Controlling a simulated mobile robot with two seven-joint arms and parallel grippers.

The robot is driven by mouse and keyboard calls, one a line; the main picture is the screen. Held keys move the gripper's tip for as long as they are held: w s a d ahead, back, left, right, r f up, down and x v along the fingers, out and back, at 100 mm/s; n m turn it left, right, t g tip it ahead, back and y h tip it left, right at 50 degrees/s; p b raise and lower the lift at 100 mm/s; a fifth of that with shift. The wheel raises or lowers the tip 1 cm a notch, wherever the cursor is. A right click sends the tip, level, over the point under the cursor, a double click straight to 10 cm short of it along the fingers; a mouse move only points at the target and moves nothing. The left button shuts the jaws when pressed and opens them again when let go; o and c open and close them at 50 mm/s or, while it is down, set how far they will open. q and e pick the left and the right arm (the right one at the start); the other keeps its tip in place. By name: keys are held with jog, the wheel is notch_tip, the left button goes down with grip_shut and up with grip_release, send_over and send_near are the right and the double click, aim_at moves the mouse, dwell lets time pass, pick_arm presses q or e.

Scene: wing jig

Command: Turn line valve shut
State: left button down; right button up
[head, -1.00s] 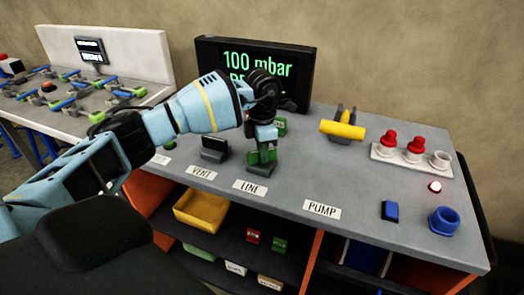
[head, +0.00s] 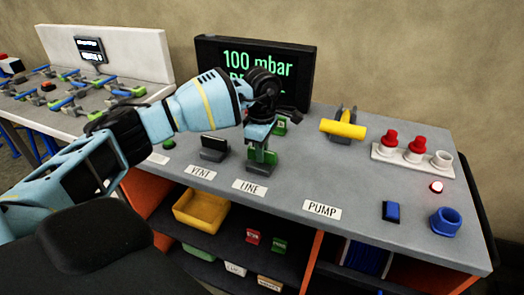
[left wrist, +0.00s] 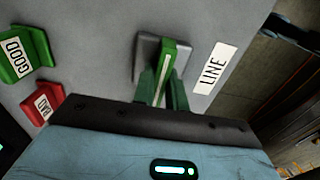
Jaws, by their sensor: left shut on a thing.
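The line valve is a green handle (left wrist: 172,58) with a pale stripe on a grey square base, beside the white LINE label (left wrist: 213,70) in the left wrist view. In the head view the valve (head: 262,165) stands behind its LINE label (head: 250,188), partly hidden by my gripper. My left gripper (head: 262,150) reaches down over it and is shut on the handle. Its fingers also show around the near part of the handle in the left wrist view (left wrist: 163,92). My right gripper is not in view.
A black vent valve (head: 214,147) stands left of the line valve. A display (head: 290,60) behind reads 100 mbar. A yellow-handled part (head: 342,130) and red knobs (head: 389,138) stand to the right. GOOD (left wrist: 20,55) and BAD (left wrist: 45,103) blocks lie near the gripper.

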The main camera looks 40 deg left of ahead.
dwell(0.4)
pick_arm(q)
jog(key=c, duration=1.6)
grip_release()
jog(key=shift+o, duration=0.8)
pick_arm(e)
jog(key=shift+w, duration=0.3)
pick_arm(q)
jog(key=shift+r, duration=3.95)
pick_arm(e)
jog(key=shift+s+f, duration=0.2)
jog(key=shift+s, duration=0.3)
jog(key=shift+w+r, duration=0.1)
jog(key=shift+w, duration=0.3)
pick_arm(q)
jog(key=shift+f, duration=0.1)
